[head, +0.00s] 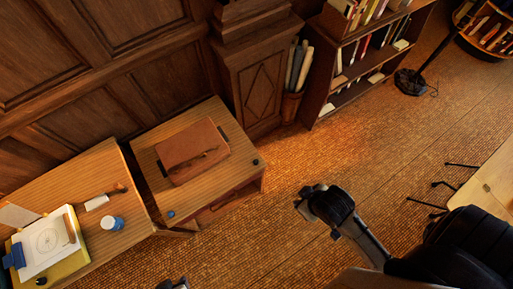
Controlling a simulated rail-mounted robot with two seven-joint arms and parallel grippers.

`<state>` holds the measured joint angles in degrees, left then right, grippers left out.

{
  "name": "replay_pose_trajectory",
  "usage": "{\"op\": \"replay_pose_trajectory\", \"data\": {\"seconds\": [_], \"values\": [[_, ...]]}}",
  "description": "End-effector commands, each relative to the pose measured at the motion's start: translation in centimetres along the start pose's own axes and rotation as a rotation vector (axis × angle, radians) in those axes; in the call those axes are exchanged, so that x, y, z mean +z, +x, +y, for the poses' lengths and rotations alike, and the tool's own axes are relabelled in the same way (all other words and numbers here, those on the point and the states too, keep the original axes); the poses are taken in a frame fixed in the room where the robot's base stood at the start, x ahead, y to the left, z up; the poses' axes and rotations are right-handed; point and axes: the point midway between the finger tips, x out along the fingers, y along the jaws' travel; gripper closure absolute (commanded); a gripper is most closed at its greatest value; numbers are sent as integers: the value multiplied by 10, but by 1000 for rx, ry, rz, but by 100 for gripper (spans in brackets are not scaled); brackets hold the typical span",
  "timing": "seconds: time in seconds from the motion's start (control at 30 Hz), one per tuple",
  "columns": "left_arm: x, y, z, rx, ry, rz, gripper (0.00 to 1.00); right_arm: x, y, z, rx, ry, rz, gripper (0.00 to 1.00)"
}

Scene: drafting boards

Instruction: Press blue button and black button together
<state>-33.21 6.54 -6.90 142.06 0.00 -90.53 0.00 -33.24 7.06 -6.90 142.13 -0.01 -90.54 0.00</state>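A small blue button (171,213) sits at the near left corner of a wooden board (225,180) in the middle of the head view. A small black button (256,161) sits near the board's right edge. A brown leather case (192,150) lies on the board between and behind them. My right gripper (304,203) is over the floor, right of the board and apart from both buttons. Its fingers are too small and dark to tell if open. My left gripper (173,284) shows only as a dark piece at the bottom edge, below the blue button.
A second wooden desk (110,170) at left holds a yellow pad with a white drawing sheet (47,243), a blue-capped jar (112,223) and a brush (105,198). A bookshelf (350,60) and a bin of rolls (292,103) stand behind. Open floor (380,140) lies right.

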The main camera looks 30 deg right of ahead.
Motion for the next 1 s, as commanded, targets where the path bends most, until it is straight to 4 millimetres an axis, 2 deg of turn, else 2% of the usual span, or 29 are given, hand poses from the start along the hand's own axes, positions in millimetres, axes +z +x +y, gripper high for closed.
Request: {"op": "replay_pose_trajectory", "data": {"seconds": [0.2,0.63,1.0], "values": [[0,0,-4,-10,8,-1,59,0,0,-2,-6,5,0,57],[0,0,-3,-8,7,0,100,0,0,-3,-7,7,0,57],[0,0,1,2,-3,1,100,1,0,1,3,-3,-2,57]]}}
